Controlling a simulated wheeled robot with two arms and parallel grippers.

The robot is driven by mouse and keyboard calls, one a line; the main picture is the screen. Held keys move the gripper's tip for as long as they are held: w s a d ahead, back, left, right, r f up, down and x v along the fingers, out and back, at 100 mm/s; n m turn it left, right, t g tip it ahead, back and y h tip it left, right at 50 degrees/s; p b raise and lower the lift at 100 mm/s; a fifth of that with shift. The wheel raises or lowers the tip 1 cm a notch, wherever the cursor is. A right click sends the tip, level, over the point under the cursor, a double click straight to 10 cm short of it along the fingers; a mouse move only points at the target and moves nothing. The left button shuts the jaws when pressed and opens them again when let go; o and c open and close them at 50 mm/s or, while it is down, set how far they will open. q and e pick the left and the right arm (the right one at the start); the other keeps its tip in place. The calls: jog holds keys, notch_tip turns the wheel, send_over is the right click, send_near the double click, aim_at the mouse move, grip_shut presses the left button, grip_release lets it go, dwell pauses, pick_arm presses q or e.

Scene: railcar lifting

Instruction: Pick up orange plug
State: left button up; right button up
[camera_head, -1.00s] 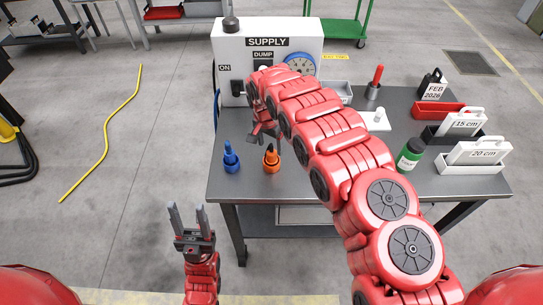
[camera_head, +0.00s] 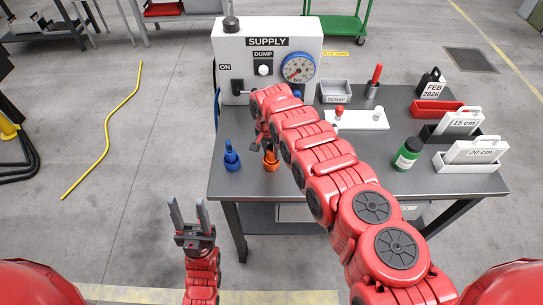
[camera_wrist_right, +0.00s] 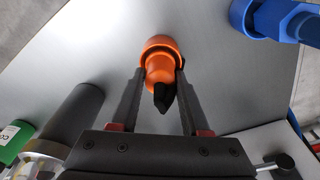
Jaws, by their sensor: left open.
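The orange plug (camera_head: 271,160) stands upright in its orange base near the front left of the grey table, partly covered by my right gripper in the head view. In the right wrist view the orange plug (camera_wrist_right: 160,70), with a black tip, sits between the fingers of my right gripper (camera_wrist_right: 160,75). The fingers straddle it and look open; whether either one touches it I cannot tell. In the head view my right gripper (camera_head: 258,142) is just over the plug. My left gripper (camera_head: 188,212) is open and empty, in front of the table's left edge.
A blue plug (camera_head: 231,157) stands just left of the orange one, also in the wrist view (camera_wrist_right: 265,15). The supply box (camera_head: 230,62) rises behind.

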grip_shut()
